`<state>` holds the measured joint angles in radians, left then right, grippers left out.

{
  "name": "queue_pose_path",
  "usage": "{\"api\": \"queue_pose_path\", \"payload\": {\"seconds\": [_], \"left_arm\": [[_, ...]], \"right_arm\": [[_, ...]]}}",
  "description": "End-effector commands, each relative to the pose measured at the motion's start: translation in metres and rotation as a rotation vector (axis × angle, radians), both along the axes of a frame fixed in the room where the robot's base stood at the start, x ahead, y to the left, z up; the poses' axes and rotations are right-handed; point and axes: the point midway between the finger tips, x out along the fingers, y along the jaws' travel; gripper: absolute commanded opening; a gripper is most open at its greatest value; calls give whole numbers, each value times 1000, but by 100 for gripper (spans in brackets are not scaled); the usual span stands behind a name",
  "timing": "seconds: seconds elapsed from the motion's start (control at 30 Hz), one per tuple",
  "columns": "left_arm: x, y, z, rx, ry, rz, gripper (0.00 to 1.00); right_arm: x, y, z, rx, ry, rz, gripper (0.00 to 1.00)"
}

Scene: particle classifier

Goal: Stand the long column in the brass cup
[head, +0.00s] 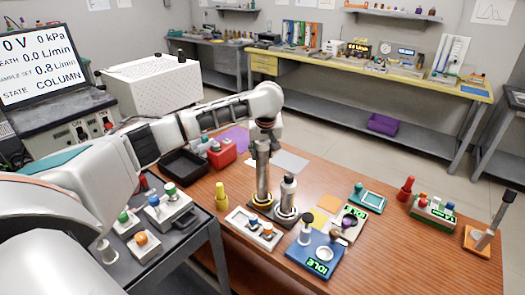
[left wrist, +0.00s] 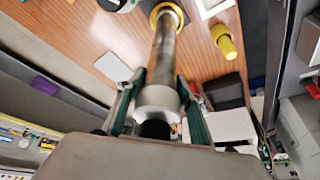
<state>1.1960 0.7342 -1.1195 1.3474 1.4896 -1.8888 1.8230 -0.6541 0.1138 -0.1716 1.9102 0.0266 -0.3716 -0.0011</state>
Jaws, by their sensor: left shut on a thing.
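The long column (head: 262,175) is a grey metal tube, upright in the head view. Its lower end meets the brass cup (head: 262,199), a yellow-rimmed round holder on the wooden table. In the left wrist view the column (left wrist: 163,55) runs from my fingers down inside the brass cup's ring (left wrist: 180,12); how deep it sits is hidden. My left gripper (head: 264,138) is shut on the column's upper end, with one green finger on each side in the left wrist view (left wrist: 160,88). My right gripper is not in view.
A shorter grey cylinder (head: 288,190) stands close right of the column. A blue device (head: 315,256) stands front right.

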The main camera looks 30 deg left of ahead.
Motion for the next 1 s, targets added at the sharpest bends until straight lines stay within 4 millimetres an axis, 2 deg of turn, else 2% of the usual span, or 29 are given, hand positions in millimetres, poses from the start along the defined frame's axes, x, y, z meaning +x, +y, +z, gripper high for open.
{"api": "queue_pose_path", "payload": {"seconds": [0.13, 0.17, 0.2, 0.23, 0.53, 0.67, 0.77, 1.0], "left_arm": [[2, 0, 2, 0, -7, 0, 0], [0, 0, -2, 0, 0, 0, 38], [0, 0, -2, 0, 0, 0, 48], [0, 0, -2, 0, 0, 0, 53], [0, 0, -2, 0, 0, 0, 53], [0, -1, 4, -2, -1, 0, 53], [-4, -5, 16, -1, -3, -1, 53], [-18, -16, 62, 0, -5, -2, 53]], "right_arm": [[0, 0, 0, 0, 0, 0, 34], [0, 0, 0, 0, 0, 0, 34], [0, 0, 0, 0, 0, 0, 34], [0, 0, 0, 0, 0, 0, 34], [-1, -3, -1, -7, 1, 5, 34], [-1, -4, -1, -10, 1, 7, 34], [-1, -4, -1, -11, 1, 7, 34], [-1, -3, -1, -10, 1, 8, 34]]}}
